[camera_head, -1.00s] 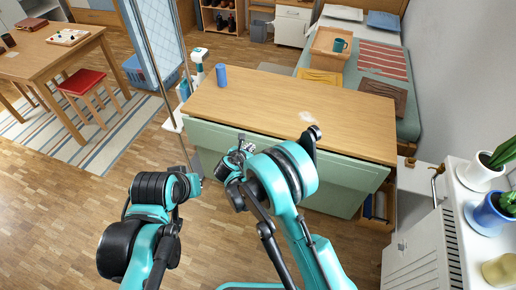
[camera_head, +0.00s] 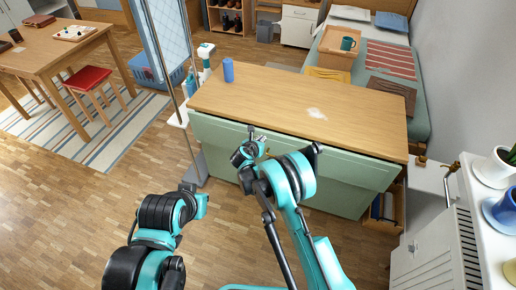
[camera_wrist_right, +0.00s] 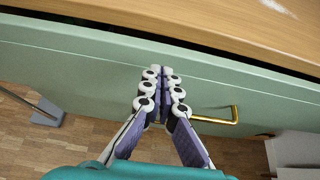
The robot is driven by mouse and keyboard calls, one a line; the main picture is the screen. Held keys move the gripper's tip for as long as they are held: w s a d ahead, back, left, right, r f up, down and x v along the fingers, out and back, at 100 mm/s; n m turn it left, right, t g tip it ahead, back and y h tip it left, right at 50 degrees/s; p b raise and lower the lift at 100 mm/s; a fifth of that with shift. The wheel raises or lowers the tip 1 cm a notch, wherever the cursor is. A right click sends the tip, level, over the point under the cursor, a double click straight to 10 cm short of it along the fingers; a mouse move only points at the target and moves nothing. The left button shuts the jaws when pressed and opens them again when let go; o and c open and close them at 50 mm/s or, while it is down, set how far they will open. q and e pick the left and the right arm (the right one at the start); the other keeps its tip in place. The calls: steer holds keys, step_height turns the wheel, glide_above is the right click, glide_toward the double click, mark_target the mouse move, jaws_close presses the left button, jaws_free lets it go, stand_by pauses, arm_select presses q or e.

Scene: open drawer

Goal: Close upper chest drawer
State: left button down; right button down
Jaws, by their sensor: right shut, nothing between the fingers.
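The chest (camera_head: 350,105) has a wooden top and pale green fronts. Its upper drawer (camera_head: 335,150) stands slightly out, with a dark gap between its front and the top. The wrist view shows the drawer's green front (camera_wrist_right: 60,60) and a brass handle (camera_wrist_right: 225,119), partly hidden behind my fingers. My right gripper (camera_head: 251,133) is shut and empty at this front, left of its middle in the head view. In the wrist view its fingertips (camera_wrist_right: 161,74) overlap the front above the handle; I cannot tell whether they touch. My left gripper is not visible; only my left arm shows.
A blue cup (camera_head: 228,70) stands on the chest's left end. A metal-framed screen with a grey foot (camera_head: 197,170) stands left of the chest. A bed (camera_head: 385,60) lies behind, and a radiator (camera_head: 437,258) is at the right. Wooden floor is open at the left front.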

mark_target(265, 133)
steer(key=shift+w+d, duration=0.2)
steer(key=shift+w, duration=0.55)
steer(key=shift+w+d+r, duration=0.1)
steer(key=shift+w+d, duration=0.1)
steer(key=shift+w, duration=0.35)
steer(key=shift+w+d, duration=0.2)
steer(key=shift+w, duration=0.55)
steer(key=shift+s, duration=0.15)
